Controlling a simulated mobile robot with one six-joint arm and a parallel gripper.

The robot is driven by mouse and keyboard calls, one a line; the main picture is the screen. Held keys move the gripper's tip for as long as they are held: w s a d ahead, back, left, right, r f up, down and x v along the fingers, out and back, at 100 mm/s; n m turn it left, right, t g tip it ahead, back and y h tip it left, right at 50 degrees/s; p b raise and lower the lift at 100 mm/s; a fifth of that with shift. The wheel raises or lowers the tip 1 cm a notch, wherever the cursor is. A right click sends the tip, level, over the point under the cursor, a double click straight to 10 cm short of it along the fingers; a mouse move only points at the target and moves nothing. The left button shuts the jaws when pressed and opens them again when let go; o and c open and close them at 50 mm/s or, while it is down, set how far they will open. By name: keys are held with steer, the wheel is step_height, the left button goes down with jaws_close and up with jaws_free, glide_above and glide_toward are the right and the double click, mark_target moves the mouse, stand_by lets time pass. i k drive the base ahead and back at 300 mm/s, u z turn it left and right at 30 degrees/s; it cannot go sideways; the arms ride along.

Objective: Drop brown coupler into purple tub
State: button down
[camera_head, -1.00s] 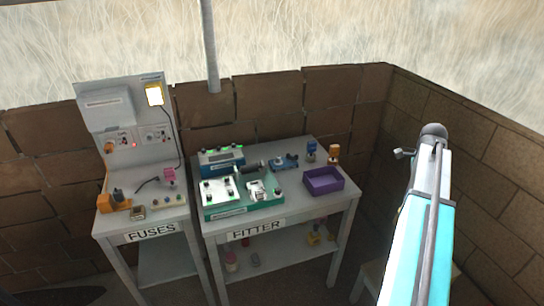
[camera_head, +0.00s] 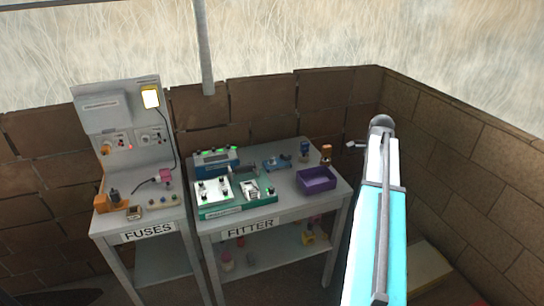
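The purple tub (camera_head: 318,186) is an open rectangular box at the right front of the FITTER table. A small upright brown-orange piece (camera_head: 326,153), which looks like the brown coupler, stands behind the tub near the table's back right corner. My arm rises at the right of the view. A small pale part at its far end, which seems to be my gripper (camera_head: 350,145), pokes out to the left, to the right of the brown piece in the picture. Its fingers are too small to make out, and I see nothing held in it.
The FUSES bench (camera_head: 150,222) stands left. Brick walls close the back and right.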

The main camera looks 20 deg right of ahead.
mark_target(317, 181)
steer(key=u, duration=0.05)
steer(key=i, duration=1)
steer(key=z, duration=0.05)
